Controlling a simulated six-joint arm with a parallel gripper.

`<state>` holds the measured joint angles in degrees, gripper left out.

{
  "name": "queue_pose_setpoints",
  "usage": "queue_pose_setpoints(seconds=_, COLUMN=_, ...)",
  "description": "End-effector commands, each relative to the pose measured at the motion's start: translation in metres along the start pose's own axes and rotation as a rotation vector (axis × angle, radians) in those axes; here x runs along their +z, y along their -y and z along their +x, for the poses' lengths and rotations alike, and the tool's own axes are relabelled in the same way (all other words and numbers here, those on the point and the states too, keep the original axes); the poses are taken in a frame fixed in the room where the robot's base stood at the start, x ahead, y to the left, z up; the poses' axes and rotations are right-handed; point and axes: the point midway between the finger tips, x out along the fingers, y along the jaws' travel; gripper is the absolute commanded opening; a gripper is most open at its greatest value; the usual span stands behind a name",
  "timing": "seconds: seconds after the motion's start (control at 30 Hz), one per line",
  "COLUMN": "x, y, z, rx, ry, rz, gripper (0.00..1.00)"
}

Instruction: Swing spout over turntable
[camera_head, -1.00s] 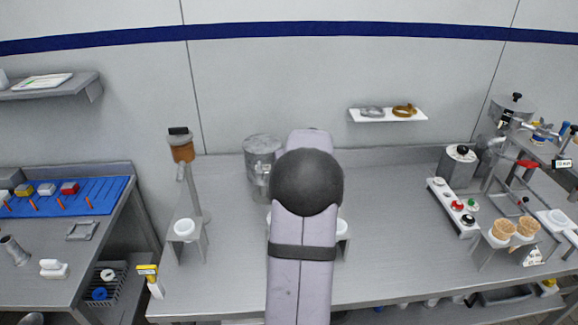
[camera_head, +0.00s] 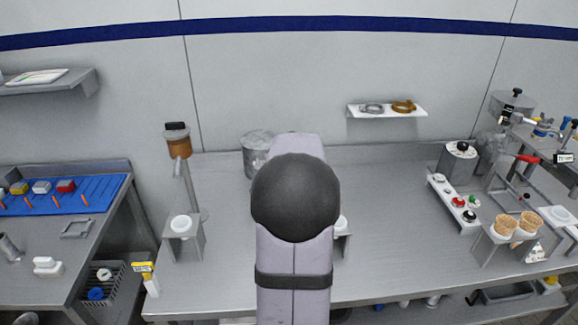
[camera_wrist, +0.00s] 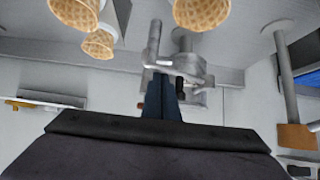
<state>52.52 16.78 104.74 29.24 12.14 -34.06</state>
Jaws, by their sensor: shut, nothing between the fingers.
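In the wrist view a grey metal pipe piece with an upright stub and a side arm (camera_wrist: 176,63), seemingly the spout, stands just beyond my gripper (camera_wrist: 161,82). My gripper's dark blue fingers are shut together, with their tips close to this piece; I cannot tell whether they touch it. In the head view my gripper and the spout are hidden behind my arm. A grey metal canister (camera_head: 256,152) shows partly behind the arm. I cannot make out a turntable in either view.
Waffle cones (camera_wrist: 98,44) hang into the wrist view's top edge. A post with an amber container (camera_head: 178,142) stands left of my arm. A button panel (camera_head: 455,202) is at right. The bench between is clear.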

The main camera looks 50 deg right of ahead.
Motion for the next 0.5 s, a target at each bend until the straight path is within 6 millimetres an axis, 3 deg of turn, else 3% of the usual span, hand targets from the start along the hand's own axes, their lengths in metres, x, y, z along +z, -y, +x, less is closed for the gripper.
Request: queue_pose_setpoints(seconds=0.5, x=0.023, y=0.024, z=-0.025, rx=-0.003, ry=0.003, rz=-0.003, gripper=0.00)
